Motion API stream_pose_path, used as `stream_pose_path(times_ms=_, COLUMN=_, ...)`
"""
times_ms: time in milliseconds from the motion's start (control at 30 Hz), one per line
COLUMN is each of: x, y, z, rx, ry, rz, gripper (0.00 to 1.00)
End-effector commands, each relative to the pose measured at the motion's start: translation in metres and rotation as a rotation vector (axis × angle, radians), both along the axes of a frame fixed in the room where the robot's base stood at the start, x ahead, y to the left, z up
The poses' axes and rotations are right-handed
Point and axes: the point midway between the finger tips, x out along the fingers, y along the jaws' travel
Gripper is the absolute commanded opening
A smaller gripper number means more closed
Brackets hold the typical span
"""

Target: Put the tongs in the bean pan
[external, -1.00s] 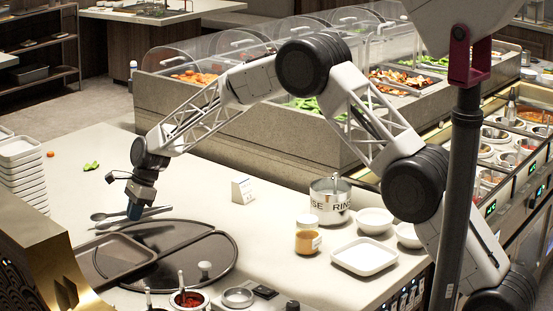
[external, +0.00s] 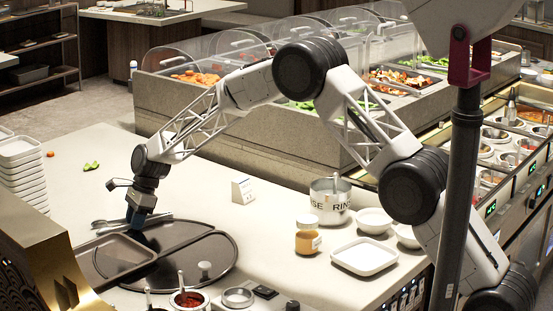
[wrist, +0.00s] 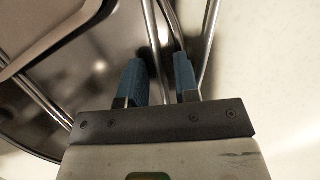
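The silver metal tongs (external: 108,224) lie at the far edge of the dark round pan top, partly hidden behind my gripper (external: 133,222). In the wrist view my gripper (wrist: 160,82) has its two blue fingers apart. A thin metal arm of the tongs (wrist: 152,35) runs down between the fingers, and other rods pass by the right finger. I cannot tell whether the fingers touch the metal. Dark round pan sections (external: 205,262) are set in the counter. I cannot tell which one is the bean pan.
A brown rectangular tray (external: 108,262) rests over the pans' left side. Stacked white plates (external: 20,172) are at left. The counter behind the pans is mostly clear.

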Motion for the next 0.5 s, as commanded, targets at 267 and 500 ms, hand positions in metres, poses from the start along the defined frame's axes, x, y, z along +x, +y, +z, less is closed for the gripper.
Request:
stream_pose_path(times_ms=267, x=0.0, y=0.0, z=0.003, rx=0.0, ry=-0.001, rz=0.0, gripper=0.29)
stream_pose_path(times_ms=500, x=0.003, y=-0.006, z=0.018, rx=0.0, ry=-0.001, rz=0.0, gripper=0.29)
